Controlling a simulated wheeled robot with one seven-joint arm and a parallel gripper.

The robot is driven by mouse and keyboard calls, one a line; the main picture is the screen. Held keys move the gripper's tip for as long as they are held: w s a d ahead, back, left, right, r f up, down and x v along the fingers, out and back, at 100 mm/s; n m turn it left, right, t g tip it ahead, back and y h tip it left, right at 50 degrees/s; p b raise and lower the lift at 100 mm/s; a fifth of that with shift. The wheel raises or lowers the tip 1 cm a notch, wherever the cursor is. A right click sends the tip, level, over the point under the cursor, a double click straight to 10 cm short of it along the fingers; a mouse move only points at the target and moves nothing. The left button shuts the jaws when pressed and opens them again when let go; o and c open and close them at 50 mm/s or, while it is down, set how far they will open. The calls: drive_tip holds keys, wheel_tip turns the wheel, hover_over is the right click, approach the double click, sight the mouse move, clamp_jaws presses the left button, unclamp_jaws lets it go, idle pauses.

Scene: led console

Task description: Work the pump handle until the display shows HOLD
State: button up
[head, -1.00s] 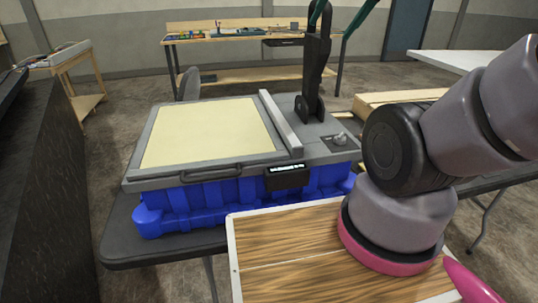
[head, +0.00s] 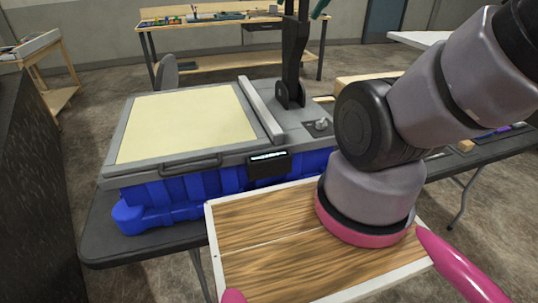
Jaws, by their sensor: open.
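The console (head: 110,165) sits on a dark table, with a pale yellow panel (head: 190,122) on top and a blue lower body (head: 225,180). A small lit display (head: 268,157) is on its front edge; its text is too small to read. A dark upright pump handle (head: 294,55) rises from a pivot at the console's back right; its top is cut off. Two dark green pieces at the top edge look like the fingertips of my gripper (head: 300,9), apart on either side of the handle. Contact is not clear. The rest of my gripper is out of view.
A front pull handle (head: 190,164) and a grey rail (head: 262,110) are also there. A workbench (head: 210,70) stands behind. A dark wall-like block (head: 30,180) is at left.

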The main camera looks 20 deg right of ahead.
clamp_jaws()
drive_tip(key=w+d+r+m+g, duration=0.1)
drive_tip(key=w+d+r+m, duration=0.3)
drive_tip(key=w+d+m, duration=0.1)
drive_tip(key=w+d+r+m+g+h, duration=0.1)
drive_tip(key=w+d+r+m, duration=0.2)
drive_tip(key=w+d+m, duration=0.3)
drive_tip(key=w+d, duration=0.1)
drive_tip(key=d, duration=0.1)
drive_tip(key=shift+w+d+r+m+g, duration=0.3)
drive_tip(key=shift+d+r+g, duration=0.05)
drive_tip(key=shift+d+g, duration=0.05)
